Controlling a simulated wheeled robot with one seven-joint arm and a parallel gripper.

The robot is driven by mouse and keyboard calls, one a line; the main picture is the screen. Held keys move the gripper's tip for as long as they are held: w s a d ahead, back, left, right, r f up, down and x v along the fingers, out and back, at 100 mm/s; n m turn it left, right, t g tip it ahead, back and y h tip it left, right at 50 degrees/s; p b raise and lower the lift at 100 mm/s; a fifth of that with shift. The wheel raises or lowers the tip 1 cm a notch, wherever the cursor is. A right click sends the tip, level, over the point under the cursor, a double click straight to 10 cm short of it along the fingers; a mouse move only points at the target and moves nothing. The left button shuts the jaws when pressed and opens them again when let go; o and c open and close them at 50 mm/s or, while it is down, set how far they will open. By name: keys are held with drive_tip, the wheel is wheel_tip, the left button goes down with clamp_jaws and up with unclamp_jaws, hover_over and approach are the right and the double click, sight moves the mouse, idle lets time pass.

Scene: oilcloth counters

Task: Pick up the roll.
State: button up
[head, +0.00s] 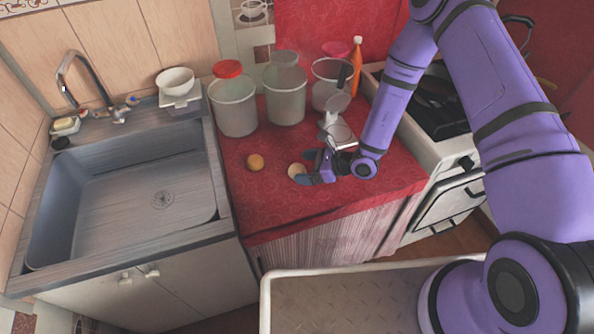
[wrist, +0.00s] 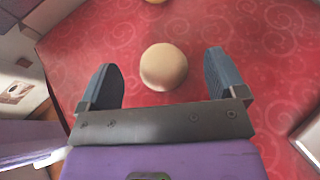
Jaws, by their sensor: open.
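A round, pale tan roll (head: 296,170) lies on the red oilcloth counter (head: 245,205). In the wrist view the roll (wrist: 164,67) sits in the gap between my two fingers, with clear space on both sides. My gripper (head: 304,168) is open and empty, low over the counter at the roll. In the wrist view the blue-grey fingers of my gripper (wrist: 160,75) are wide apart, and neither touches the roll.
A yellow-orange round item (head: 255,162) lies left of the roll. Tubs, including a red-lidded one (head: 234,108), an orange bottle (head: 356,70) and a grey scale-like device (head: 337,120) stand behind. The sink (head: 130,190) is left, the stove (head: 440,110) right. The counter's front is clear.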

sight(297, 171)
drive_tip(key=x, duration=0.3)
drive_tip(key=shift+a, duration=0.1)
drive_tip(key=c, duration=1)
